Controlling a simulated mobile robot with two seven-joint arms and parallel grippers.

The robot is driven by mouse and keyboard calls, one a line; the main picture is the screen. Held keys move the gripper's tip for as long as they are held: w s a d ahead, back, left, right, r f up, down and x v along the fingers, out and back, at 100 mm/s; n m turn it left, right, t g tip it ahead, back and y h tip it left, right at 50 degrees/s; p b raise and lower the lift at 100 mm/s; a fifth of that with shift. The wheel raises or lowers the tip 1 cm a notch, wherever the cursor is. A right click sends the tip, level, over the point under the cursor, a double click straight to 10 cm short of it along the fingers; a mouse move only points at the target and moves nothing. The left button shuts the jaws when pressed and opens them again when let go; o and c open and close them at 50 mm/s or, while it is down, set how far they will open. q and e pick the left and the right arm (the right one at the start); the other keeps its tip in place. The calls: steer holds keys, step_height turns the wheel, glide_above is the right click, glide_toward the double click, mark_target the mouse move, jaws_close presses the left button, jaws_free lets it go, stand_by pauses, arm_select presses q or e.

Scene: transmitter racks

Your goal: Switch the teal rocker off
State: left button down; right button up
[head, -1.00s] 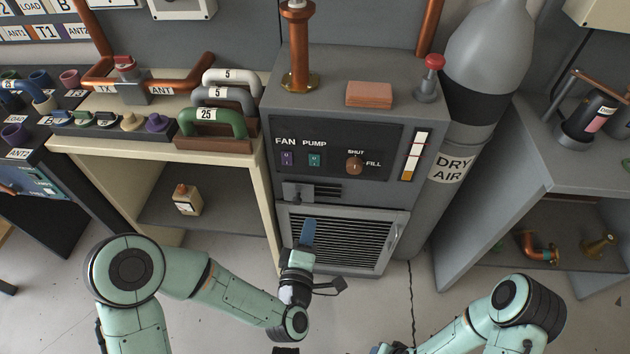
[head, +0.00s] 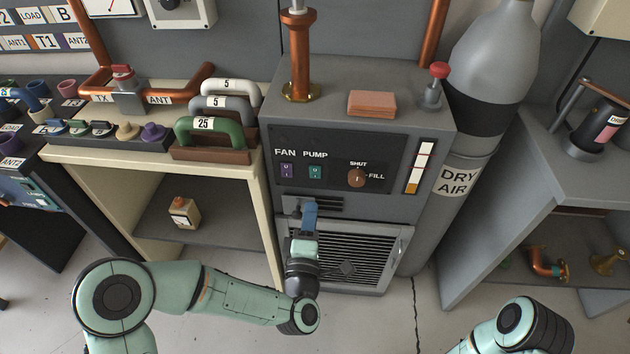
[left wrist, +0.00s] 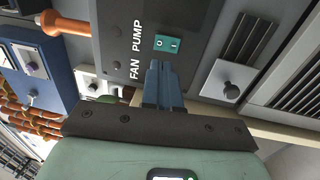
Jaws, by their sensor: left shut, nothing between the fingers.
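The teal rocker (head: 315,172) sits under the PUMP label on the dark panel of the grey cabinet. It also shows in the left wrist view (left wrist: 168,43) with white marks on its face; I cannot tell which side is pressed in. My left gripper (head: 310,206) is shut and empty, its blue fingers pointing up at the panel from just below the rocker. In the left wrist view the fingertips (left wrist: 160,66) are close below the rocker; a small gap seems to show. My right gripper is out of view; only part of that arm shows at lower right.
A purple rocker (head: 287,170) under FAN is left of the teal one. A brown SHUT/FILL knob (head: 356,177) is to the right. A vent grille (head: 340,250) lies below, and a DRY AIR cylinder (head: 480,120) stands beside the cabinet.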

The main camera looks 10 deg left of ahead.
mark_target(316, 170)
arm_select(q)
steer(key=w, duration=0.3)
steer(key=w+b, duration=0.1)
steer(key=w, duration=0.2)
steer(key=w+r, duration=0.1)
steer(key=w, duration=0.2)
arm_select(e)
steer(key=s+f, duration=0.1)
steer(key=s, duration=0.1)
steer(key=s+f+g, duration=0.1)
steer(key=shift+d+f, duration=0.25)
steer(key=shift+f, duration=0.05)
